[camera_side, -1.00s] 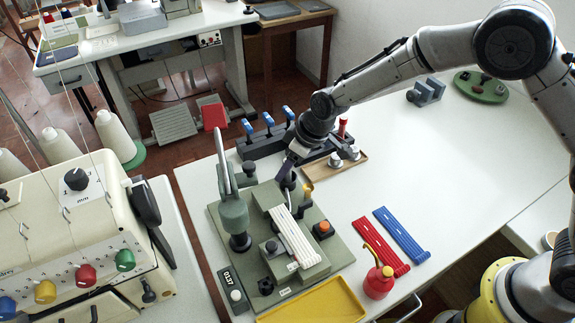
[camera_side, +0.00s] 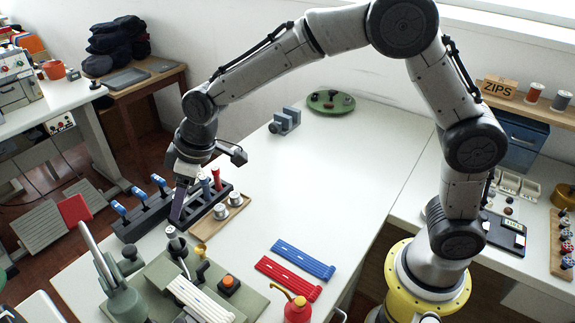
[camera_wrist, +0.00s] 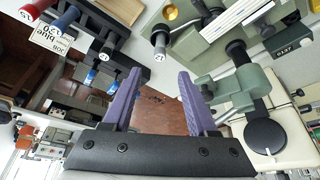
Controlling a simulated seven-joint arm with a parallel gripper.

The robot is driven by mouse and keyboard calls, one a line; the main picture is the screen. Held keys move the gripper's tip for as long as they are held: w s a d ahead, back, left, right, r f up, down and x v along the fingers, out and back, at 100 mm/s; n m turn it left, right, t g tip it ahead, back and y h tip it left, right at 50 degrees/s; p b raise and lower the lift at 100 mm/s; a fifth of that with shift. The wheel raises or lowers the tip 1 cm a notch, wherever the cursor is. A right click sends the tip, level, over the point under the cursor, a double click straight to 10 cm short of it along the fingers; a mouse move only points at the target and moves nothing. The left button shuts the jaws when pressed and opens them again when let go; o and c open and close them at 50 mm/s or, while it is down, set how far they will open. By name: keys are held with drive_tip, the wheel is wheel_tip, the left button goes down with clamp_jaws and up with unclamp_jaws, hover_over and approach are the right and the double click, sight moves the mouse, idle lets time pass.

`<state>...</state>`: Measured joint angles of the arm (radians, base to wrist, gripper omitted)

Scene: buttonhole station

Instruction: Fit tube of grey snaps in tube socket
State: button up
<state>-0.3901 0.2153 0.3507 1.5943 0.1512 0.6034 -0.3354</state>
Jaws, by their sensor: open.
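A grey tube with a pale top (camera_side: 170,232), which looks like the tube of grey snaps, stands by the green fixture's near-rack edge. It also shows in the wrist view (camera_wrist: 158,42), beyond the fingertips. A dark collar-like piece (camera_side: 177,247) at its foot looks like the tube socket; I cannot tell how deep the tube sits. My gripper (camera_side: 178,220) is open, its purple fingers close above the tube in the side view. In the wrist view the open fingers (camera_wrist: 160,75) have nothing between them.
A dark rack (camera_side: 143,218) holds a red tube (camera_side: 216,178) and a blue tube (camera_side: 204,186), with blue-topped levers beside them. A wooden tray (camera_side: 208,228) with metal spools lies next to it. Blue (camera_side: 303,259) and red (camera_side: 289,277) strips and a red oiler (camera_side: 298,311) lie right of the fixture.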

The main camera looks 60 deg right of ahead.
drive_tip(key=s+d+r+m, duration=0.2)
drive_tip(key=s+d+r, duration=0.3)
drive_tip(key=d+r, duration=0.2)
drive_tip(key=s+d+m+h, duration=0.1)
drive_tip(key=s+d, duration=0.3)
drive_tip(key=s, duration=0.4)
drive_tip(key=s+d+r+m+t, duration=0.1)
drive_tip(key=s+d+m, duration=0.1)
drive_tip(key=s+d, duration=0.3)
drive_tip(key=s+d+r+m+h, duration=0.1)
drive_tip(key=s+d, duration=0.4)
drive_tip(key=s, duration=0.6)
drive_tip(key=shift+s+m+t+h, duration=0.15)
drive_tip(key=shift+m+t+h, duration=0.15)
drive_tip(key=shift+m+t, duration=0.15)
